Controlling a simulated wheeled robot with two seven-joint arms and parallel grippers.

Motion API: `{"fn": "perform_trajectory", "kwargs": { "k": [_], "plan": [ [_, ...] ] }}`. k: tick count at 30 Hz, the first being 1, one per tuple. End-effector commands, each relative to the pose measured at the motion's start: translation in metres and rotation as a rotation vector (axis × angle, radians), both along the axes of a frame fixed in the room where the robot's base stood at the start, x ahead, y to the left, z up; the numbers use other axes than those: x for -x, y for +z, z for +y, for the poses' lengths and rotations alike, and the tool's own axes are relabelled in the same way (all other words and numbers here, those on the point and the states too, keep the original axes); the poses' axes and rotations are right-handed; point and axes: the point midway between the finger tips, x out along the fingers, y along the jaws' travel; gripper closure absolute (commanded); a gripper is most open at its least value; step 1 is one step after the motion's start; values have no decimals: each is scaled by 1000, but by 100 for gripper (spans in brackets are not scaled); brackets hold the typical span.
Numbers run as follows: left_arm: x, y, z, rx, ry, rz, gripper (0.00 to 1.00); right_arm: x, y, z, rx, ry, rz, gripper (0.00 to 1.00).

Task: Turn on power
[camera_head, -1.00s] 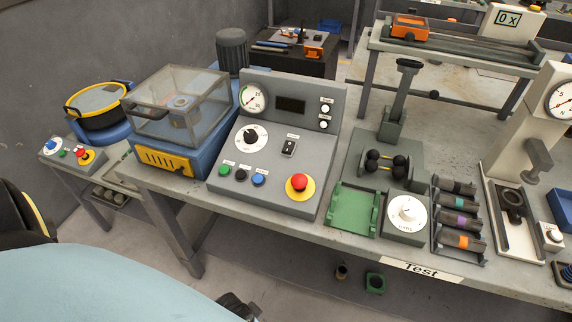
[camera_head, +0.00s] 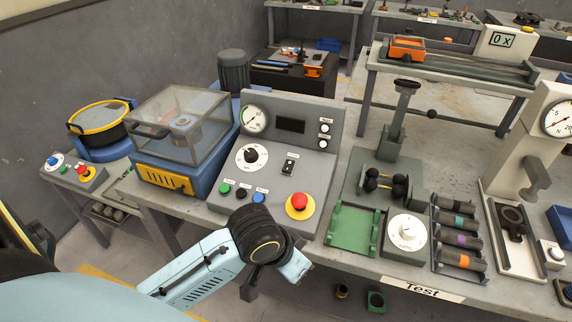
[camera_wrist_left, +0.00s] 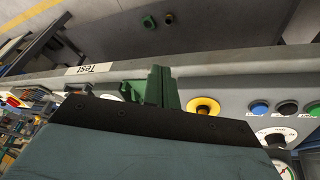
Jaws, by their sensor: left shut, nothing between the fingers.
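The grey control panel (camera_head: 318,155) stands on the bench in the head view. A black rocker switch (camera_head: 289,167) sits at its middle, right of a white dial (camera_head: 251,157); its small label is unreadable. A red mushroom button (camera_head: 299,202) on a yellow base is at the lower right; the yellow base (camera_wrist_left: 203,106) also shows in the wrist view. My left arm reaches in front of the panel. My left gripper (camera_head: 250,287) appears as a small dark shut tip below the black joint, apart from the switch. My right gripper is not in view.
Green, black and blue buttons (camera_head: 258,198) line the panel's lower front. A green tray (camera_head: 354,230) and a white-dial box (camera_head: 406,235) stand to the right. A blue machine with a clear cover (camera_head: 180,112) stands left. The bench's front edge lies by my arm.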

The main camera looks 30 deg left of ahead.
Motion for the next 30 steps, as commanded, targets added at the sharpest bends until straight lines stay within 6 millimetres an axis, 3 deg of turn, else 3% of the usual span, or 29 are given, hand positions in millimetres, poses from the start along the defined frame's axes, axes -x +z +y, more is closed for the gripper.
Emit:
{"fn": "perform_trajectory", "kwargs": {
  "k": [4,8,15,21,24,30],
  "plan": [
    [-47,17,7,-17,0,-5,100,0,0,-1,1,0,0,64],
    [-90,38,28,-44,54,10,100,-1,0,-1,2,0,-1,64],
    [-156,98,98,-90,276,35,100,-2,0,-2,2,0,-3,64],
    [-180,141,145,-85,450,43,100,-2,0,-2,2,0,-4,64],
    [-184,151,156,-78,493,44,100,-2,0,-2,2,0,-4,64],
    [-186,155,160,-73,511,46,100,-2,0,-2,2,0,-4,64]
  ]
}}
